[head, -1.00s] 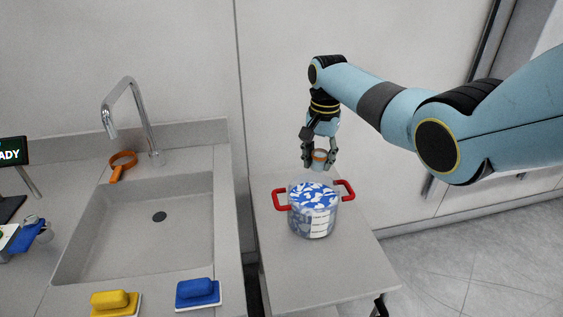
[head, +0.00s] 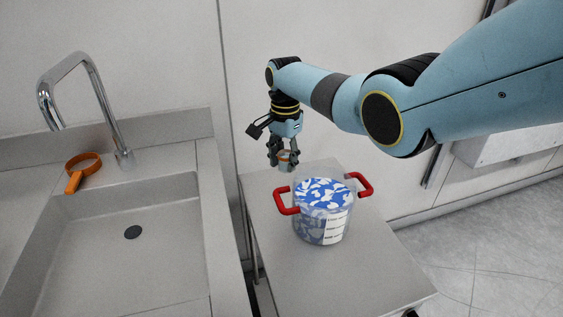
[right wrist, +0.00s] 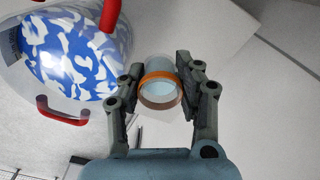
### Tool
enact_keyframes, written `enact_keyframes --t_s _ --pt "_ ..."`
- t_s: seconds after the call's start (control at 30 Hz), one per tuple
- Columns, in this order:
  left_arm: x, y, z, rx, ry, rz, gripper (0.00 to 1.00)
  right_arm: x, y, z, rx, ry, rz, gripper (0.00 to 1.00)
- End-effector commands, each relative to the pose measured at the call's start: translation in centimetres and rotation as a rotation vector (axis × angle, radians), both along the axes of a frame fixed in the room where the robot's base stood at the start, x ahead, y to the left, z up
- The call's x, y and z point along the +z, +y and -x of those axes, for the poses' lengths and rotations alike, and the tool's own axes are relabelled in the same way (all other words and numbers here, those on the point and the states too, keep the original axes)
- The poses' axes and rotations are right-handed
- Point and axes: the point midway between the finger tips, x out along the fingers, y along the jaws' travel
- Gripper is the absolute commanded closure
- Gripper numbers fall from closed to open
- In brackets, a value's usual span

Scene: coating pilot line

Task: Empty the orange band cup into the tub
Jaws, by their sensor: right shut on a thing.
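The orange band cup (head: 287,157) is a small clear cup with an orange ring. My right gripper (head: 283,160) is shut on it, behind and left of the tub. In the right wrist view the cup (right wrist: 160,92) sits between the two fingers of my gripper (right wrist: 161,85). Its inside looks pale blue; I cannot tell whether it holds anything. The tub (head: 322,225) is clear, with red handles, a white label and a blue and white patched top surface. It also shows in the right wrist view (right wrist: 68,55), beside the cup. My left gripper is not in view.
The tub stands on a grey side table (head: 365,270) with free room in front. A sink (head: 130,255) with a tall tap (head: 95,85) is at the left. A wall is close behind.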

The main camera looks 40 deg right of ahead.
Motion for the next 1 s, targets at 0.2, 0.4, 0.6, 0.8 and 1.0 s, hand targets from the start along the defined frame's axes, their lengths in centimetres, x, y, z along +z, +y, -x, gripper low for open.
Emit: enact_keyframes --t_s 0.2,0.4,0.6,0.8,1.0 --pt "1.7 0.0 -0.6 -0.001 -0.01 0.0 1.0 0.9 -0.1 0.3 0.0 -0.027 -0.005 0.97" --pt "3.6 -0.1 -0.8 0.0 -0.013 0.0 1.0 1.8 -0.2 0.6 0.0 -0.067 -0.013 0.97" --pt "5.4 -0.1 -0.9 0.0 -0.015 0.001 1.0 2.6 -0.3 1.0 0.001 -0.111 -0.022 0.97" --pt "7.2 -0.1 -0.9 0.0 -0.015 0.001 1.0 3.6 -0.4 1.5 0.001 -0.16 -0.034 0.97" --pt "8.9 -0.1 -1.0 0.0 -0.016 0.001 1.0 3.8 -0.7 2.9 0.001 -0.278 -0.058 0.97"
